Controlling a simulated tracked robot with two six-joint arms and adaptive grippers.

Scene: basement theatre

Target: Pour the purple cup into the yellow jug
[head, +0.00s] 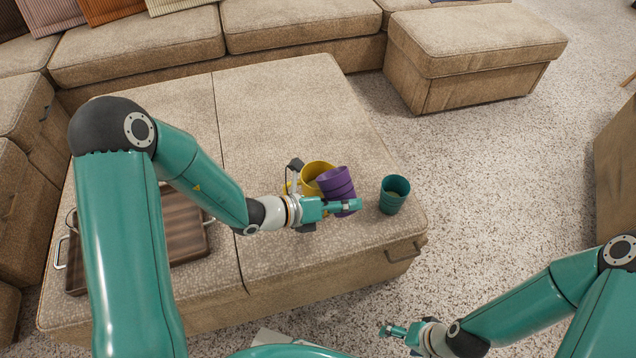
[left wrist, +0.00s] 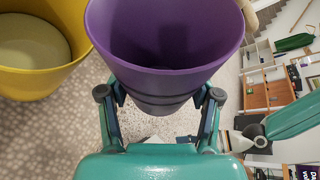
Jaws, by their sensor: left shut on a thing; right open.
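My left gripper (head: 338,207) is shut on the purple cup (head: 336,183), gripping it by the sides. The cup is tilted a little, its rim leaning left toward the yellow jug (head: 317,170). The jug stands upright on the ottoman, just behind and left of the cup, partly hidden by it. In the left wrist view the purple cup (left wrist: 165,75) sits between both fingers, its visible inside dark. The yellow jug (left wrist: 72,55) is beside it at the left, with a pale surface inside. My right gripper (head: 400,331) is open and empty, low at the right, away from the ottoman.
A teal cup (head: 394,196) stands upright on the ottoman (head: 300,110), right of the purple cup near the edge. A brown wooden tray (head: 180,225) with metal handles lies at the left, partly behind my left arm. The ottoman's back half is clear. A sofa (head: 140,45) stands behind.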

